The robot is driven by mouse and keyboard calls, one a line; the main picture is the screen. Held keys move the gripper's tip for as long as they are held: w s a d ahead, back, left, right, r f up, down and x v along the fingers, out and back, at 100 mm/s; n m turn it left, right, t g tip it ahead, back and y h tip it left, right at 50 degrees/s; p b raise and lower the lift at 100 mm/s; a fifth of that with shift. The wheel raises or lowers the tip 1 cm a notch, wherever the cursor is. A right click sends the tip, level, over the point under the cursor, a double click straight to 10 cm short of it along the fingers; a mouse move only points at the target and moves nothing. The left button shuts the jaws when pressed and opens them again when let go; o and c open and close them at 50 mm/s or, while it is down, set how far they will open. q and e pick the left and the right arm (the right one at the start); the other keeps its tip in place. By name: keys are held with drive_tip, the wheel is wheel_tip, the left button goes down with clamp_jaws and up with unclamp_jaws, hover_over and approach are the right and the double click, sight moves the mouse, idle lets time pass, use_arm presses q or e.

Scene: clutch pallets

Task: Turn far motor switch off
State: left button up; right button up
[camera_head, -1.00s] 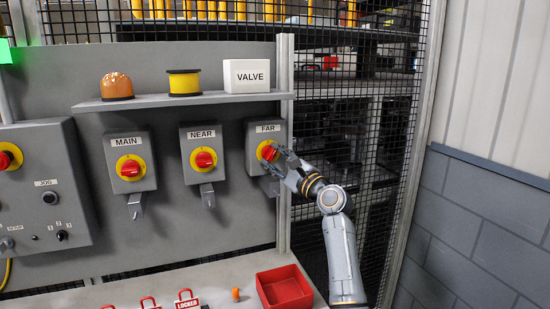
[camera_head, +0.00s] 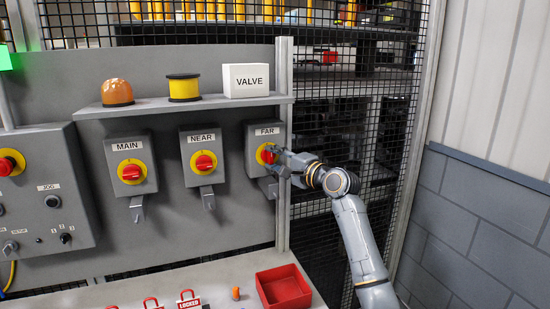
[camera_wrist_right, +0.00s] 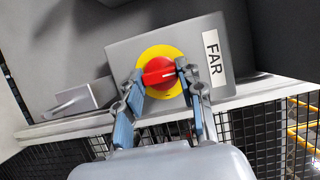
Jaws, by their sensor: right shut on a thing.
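The FAR switch (camera_head: 261,136) is a grey box at the right end of the panel, with a yellow disc and a red knob (camera_head: 267,153). My right gripper (camera_head: 276,157) reaches it from the right and partly covers the knob. In the right wrist view the red knob (camera_wrist_right: 159,74) sits between the two fingertips of my right gripper (camera_wrist_right: 160,70), which is shut on it. The FAR label (camera_wrist_right: 214,58) shows sideways there. The knob's exact angle is hard to tell in the head view. My left gripper is not in view.
The NEAR switch (camera_head: 202,140) and MAIN switch (camera_head: 129,147) are to the left. A red bin (camera_head: 284,289) and several red padlocks lie on the ledge below. Mesh fencing (camera_head: 390,150) stands to the right.

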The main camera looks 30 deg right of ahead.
drive_tip(key=shift+d+r, duration=0.1)
drive_tip(key=shift+r, duration=0.25)
drive_tip(key=o, duration=0.9)
drive_tip(key=shift+o, duration=1.3)
drive_tip(key=shift+f, duration=0.1)
drive_tip(key=shift+w+f, duration=0.15)
drive_tip(key=shift+w, duration=0.05)
drive_tip(key=shift+s, duration=0.2)
drive_tip(key=s+d, duration=0.1)
drive_tip(key=s, duration=1)
drive_tip(key=shift+s+d, duration=0.25)
drive_tip(key=shift+d, duration=0.1)
